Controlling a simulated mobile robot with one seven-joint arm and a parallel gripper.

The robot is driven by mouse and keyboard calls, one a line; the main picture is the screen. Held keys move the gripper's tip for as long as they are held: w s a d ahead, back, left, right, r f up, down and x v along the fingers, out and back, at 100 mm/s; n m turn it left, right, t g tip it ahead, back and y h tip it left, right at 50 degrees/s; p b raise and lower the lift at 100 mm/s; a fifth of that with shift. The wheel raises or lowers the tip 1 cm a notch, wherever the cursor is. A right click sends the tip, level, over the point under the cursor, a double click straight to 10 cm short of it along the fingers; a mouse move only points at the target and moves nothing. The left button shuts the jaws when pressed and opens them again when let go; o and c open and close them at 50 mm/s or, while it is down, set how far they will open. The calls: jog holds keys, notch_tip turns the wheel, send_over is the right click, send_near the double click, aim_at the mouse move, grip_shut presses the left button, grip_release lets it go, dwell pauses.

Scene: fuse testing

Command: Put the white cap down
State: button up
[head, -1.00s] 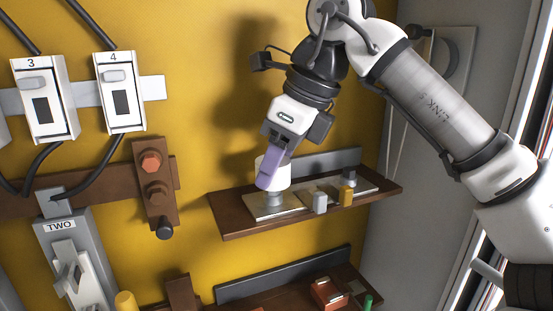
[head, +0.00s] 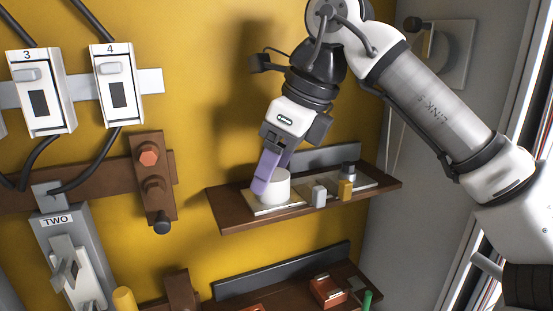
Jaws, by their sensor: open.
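The white cap (head: 276,190) is a short white cylinder. It sits low on the pale square plate (head: 262,211) at the left of the upper brown shelf (head: 224,214). My gripper (head: 265,182) has purple fingers and points down at the cap. The fingers are open at the cap's upper left side. The near finger covers part of the cap, and whether the fingers touch it cannot be told.
A dark strip (head: 325,157) rises behind. A brown panel with a red hex knob (head: 149,154) is to the left. A lower shelf holds a red block (head: 328,290).

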jog(key=v, duration=1.3)
jog(key=shift+a+r, duration=0.15)
